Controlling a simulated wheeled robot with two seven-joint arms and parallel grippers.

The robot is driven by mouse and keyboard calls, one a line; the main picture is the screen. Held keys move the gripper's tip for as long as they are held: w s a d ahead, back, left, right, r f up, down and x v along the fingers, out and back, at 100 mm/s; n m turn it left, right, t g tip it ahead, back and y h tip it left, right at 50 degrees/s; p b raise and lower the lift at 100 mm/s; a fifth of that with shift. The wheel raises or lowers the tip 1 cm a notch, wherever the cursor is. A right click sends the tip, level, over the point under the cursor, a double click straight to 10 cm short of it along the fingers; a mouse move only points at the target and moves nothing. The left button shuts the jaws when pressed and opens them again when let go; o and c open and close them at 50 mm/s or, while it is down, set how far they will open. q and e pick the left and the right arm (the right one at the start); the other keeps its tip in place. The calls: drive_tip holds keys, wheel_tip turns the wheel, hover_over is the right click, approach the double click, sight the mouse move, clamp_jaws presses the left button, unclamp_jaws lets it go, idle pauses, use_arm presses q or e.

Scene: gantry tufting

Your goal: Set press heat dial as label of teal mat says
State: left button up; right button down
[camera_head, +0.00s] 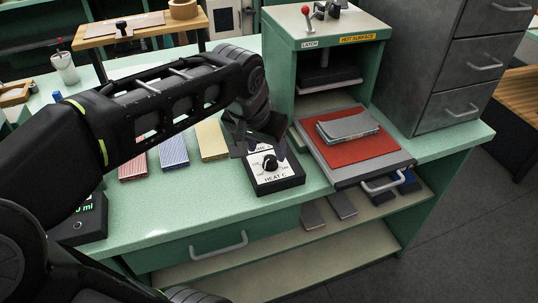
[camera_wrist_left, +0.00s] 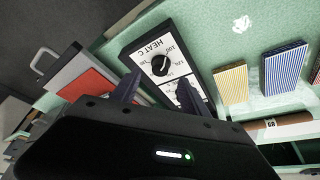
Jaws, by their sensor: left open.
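The heat dial is a black knob (camera_head: 269,163) on a white panel marked HEAT C, on a dark box (camera_head: 278,182) at the bench front. In the left wrist view the knob (camera_wrist_left: 159,65) is just beyond my fingertips; which number it points to is too small to tell. My left gripper (camera_head: 256,135) is open and empty, above the far side of the box; its two fingers (camera_wrist_left: 156,90) show apart in the wrist view. The green press (camera_head: 325,50) stands behind right. I cannot pick out a teal mat or read its label. My right gripper is out of view.
A red mat (camera_head: 378,150) with a grey block (camera_head: 347,126) on it lies on the press tray, right of the dial box. Striped and yellow blocks (camera_head: 211,140) lie left. Several small slabs (camera_head: 342,206) lie on the lower shelf.

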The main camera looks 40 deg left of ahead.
sight(270, 158)
use_arm(q)
drive_tip(key=x, duration=0.5)
drive_tip(key=shift+s, duration=0.1)
drive_tip(key=shift+c, duration=0.2)
drive_tip(key=shift+r, duration=0.1)
clamp_jaws()
